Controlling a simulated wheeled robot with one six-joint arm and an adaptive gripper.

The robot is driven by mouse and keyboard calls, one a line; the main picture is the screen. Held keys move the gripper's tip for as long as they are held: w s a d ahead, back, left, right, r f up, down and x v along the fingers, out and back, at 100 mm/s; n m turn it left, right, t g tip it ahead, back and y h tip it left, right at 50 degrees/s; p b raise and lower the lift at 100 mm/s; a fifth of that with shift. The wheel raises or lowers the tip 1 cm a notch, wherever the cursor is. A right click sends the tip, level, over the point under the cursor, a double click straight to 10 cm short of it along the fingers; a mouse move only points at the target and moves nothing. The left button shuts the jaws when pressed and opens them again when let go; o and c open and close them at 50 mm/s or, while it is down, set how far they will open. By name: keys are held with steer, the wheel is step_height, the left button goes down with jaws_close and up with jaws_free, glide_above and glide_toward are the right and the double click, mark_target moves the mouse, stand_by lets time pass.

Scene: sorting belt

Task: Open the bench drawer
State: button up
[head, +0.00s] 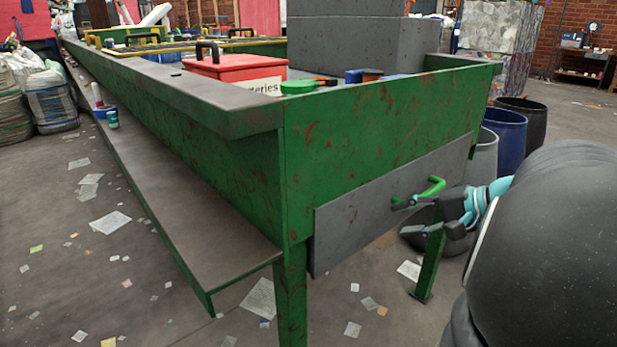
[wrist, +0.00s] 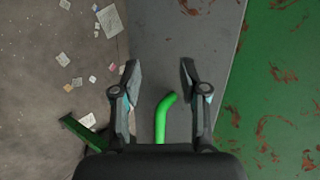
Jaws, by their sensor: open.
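The bench drawer has a flat grey front (head: 360,215) on the end of the green bench (head: 350,130). The front looks flush with the bench, with no gap showing. Its green bar handle (head: 433,187) sticks out near the right side. My gripper (head: 428,214) is open and close by the handle. I cannot tell whether a finger touches the handle.
Blue (head: 505,135) and black bins stand behind. A red battery box (head: 235,75) is on the bench. Paper scraps litter the otherwise open floor in front.

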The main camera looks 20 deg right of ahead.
mark_target(426, 192)
steer(key=s+d+m+t+h+b, duration=0.25)
steer(key=d+t, duration=0.25)
steer(key=d, duration=1.1)
steer(key=shift+y, duration=0.55)
steer(key=x, duration=1.3)
steer(key=shift+a+r, duration=0.15)
steer(key=shift+r, duration=0.15)
jaws_close()
